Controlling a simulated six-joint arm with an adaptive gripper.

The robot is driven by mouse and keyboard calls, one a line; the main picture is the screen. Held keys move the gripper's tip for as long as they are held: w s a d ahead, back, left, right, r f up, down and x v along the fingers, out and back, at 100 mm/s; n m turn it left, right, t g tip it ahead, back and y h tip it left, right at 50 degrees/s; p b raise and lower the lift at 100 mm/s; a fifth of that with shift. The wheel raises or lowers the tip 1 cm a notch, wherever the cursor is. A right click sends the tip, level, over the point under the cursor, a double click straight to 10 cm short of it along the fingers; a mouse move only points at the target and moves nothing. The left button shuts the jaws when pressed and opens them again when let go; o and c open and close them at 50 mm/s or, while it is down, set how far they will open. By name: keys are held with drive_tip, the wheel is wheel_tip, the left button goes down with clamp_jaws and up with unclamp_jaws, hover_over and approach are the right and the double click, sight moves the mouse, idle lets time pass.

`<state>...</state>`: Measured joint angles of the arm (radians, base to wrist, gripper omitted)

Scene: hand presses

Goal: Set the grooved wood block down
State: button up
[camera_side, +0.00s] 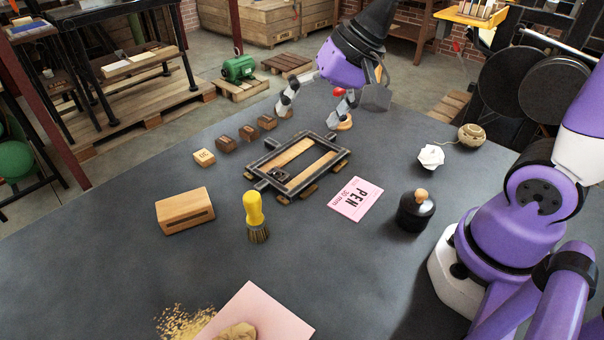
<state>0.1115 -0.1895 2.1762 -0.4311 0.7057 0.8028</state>
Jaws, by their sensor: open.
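The grooved wood block (184,211) rests on the grey table at the left, with a dark slot along its front face. My gripper (316,104) is at the far side of the table, well away from that block and to its upper right. Its two fingers are spread wide with nothing held between them. A small tan round object (345,124) with a red part above it (339,92) is beside the right finger; the finger partly hides it, and I cannot tell whether they touch.
A dark frame (330,165) with wood strips lies mid-table. Several small wood blocks (204,157) line the far left edge. The front left is mostly clear.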

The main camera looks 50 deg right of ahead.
drive_tip(key=s+d+n+h, duration=0.3)
drive_tip(key=s+d+n, duration=0.2)
drive_tip(key=s, duration=0.4)
drive_tip(key=shift+r+n+t, duration=0.4)
drive_tip(key=shift+n, duration=0.3)
